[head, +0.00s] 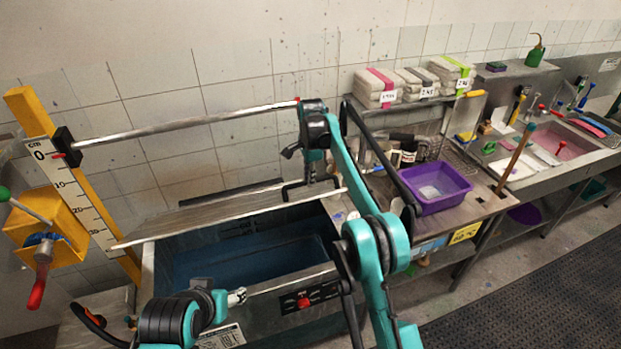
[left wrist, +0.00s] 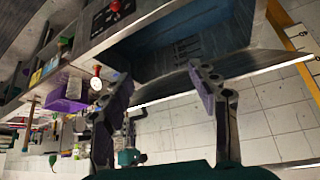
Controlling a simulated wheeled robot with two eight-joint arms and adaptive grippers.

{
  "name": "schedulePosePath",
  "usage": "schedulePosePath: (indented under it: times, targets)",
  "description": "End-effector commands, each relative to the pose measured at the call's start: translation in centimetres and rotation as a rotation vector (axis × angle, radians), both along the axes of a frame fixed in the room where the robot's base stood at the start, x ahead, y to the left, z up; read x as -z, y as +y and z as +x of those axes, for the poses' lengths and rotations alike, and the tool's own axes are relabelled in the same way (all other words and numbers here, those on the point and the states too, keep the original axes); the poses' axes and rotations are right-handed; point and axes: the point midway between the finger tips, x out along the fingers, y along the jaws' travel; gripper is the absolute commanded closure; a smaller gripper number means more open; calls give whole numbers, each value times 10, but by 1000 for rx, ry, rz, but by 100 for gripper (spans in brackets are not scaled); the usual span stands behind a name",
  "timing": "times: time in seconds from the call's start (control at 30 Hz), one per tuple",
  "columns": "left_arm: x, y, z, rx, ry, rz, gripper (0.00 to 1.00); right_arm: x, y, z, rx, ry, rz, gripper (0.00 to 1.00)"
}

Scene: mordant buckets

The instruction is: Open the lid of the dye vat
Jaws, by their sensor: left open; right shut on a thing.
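The dye vat (head: 312,281) is a steel tank with blue dye inside, at the lower left of the head view. Its metal lid (head: 200,220) is raised at a tilt, leaving a wide opening over the dye. My right gripper (head: 308,180) is shut on the lid's black handle (head: 293,192) near the lid's right end; the arm partly hides the grip. The vat's blue inside (left wrist: 180,52) and the lid's edge also show in the left wrist view. My left gripper (left wrist: 160,88) is open and empty, with its fingers apart in front of the vat.
A yellow post with a ruler (head: 72,190) and a red-handled crank (head: 40,280) stand left of the vat. A metal rail (head: 190,125) runs above the lid. A purple tub (head: 440,190) sits on the bench to the right. A red knob (head: 304,301) is on the vat's front.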

Motion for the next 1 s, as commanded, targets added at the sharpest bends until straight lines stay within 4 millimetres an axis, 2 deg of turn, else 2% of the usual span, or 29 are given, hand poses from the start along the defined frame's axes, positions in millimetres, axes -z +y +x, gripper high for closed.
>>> schedulePosePath:
  times: [0.1, 0.13, 0.33, 0.47, 0.67, 0.87, 1.0]
  targets:
    - [1, 0, 0, 0, 0, 0, 40, 3, 3, 3, -2, -10, 5, 100]
    - [1, 0, 0, 0, 0, 0, 46, 3, 3, 3, -2, -10, 5, 100]
    - [1, -1, 9, 76, 5, 75, 98, 3, 3, 3, -2, -10, 5, 100]
    - [3, -5, 30, 248, 14, 245, 100, 3, 3, 3, -2, -10, 5, 100]
    - [10, -20, 77, 615, 39, 623, 100, 3, 3, 3, -3, -10, 5, 100]
    - [23, -47, 122, 969, 73, 1013, 100, 3, 3, 3, -3, -10, 5, 100]
    - [34, -73, 149, 1200, 108, 1291, 100, 3, 3, 3, -3, -10, 6, 100]
